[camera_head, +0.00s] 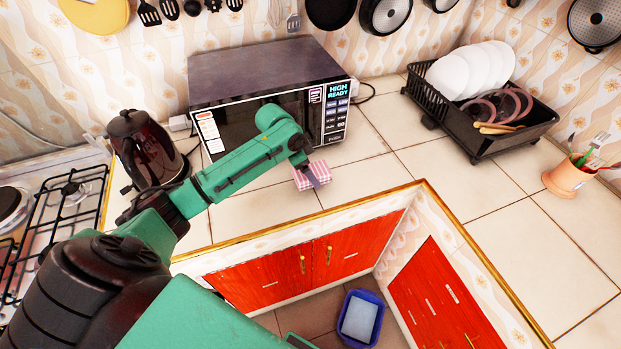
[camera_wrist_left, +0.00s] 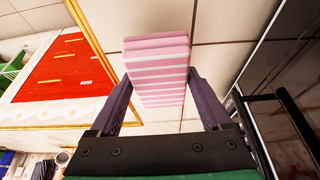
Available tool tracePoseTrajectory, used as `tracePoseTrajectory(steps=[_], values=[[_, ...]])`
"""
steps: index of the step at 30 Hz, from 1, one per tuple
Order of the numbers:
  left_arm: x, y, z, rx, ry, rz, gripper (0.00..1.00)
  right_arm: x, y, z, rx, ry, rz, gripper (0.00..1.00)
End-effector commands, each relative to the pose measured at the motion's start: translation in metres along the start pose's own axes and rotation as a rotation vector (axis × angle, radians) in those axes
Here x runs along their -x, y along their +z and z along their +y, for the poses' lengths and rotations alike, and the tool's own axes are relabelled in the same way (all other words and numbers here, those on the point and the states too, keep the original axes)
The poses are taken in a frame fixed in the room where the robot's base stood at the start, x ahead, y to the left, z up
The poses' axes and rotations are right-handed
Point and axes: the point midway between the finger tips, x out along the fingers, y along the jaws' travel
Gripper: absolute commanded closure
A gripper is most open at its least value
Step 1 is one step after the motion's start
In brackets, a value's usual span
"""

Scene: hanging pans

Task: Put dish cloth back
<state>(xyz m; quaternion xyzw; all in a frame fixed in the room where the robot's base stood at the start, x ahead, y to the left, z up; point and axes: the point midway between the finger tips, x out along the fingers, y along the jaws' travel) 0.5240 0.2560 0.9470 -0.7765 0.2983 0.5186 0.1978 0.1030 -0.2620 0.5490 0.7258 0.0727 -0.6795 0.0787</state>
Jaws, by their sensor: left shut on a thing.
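The dish cloth is a folded pink and white block, checked in the head view (camera_head: 312,176) and striped in the left wrist view (camera_wrist_left: 158,68). It is at the counter in front of the microwave. My left gripper (camera_head: 308,174) has its fingers on either side of the cloth and is shut on it; the fingers also show in the left wrist view (camera_wrist_left: 160,95). I cannot tell whether the cloth touches the counter. My right gripper is not in view.
The microwave (camera_head: 228,73) stands just behind the cloth, with a dark kettle (camera_head: 146,148) to its left. A black dish rack (camera_head: 480,140) with white plates stands at the right, near a utensil cup (camera_head: 566,181). Tiled counter (camera_head: 385,185) is clear between them. Red cabinets (camera_head: 285,275) are below.

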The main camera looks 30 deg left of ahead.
Motion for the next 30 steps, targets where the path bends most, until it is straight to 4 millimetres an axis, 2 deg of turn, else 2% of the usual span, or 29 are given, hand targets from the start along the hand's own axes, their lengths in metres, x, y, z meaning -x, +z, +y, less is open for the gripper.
tracePoseTrajectory(steps=[3,5,8,15,16,17,26,30], values=[[-0.02,0.009,0.001,0.002,0.003,-0.004,0.7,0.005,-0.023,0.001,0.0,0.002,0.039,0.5],[-0.031,0.013,0.001,0.003,0.003,-0.002,0.7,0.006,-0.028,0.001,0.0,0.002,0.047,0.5],[-0.041,0.018,0.001,-0.001,0.0,-0.002,0.7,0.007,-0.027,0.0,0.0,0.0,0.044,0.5],[-0.043,0.018,0.0,-0.001,-0.001,-0.002,0.71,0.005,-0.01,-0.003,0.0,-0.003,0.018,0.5],[-0.042,0.018,0.0,-0.001,-0.001,-0.002,0.07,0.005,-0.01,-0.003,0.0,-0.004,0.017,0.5],[-0.042,0.018,0.0,-0.001,-0.001,-0.002,0.0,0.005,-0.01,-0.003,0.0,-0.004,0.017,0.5],[-0.039,0.018,0.0,-0.001,-0.001,0.0,0.0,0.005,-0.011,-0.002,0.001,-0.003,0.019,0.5],[-0.021,0.018,-0.001,0.0,-0.002,0.0,0.0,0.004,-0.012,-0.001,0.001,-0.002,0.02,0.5]])
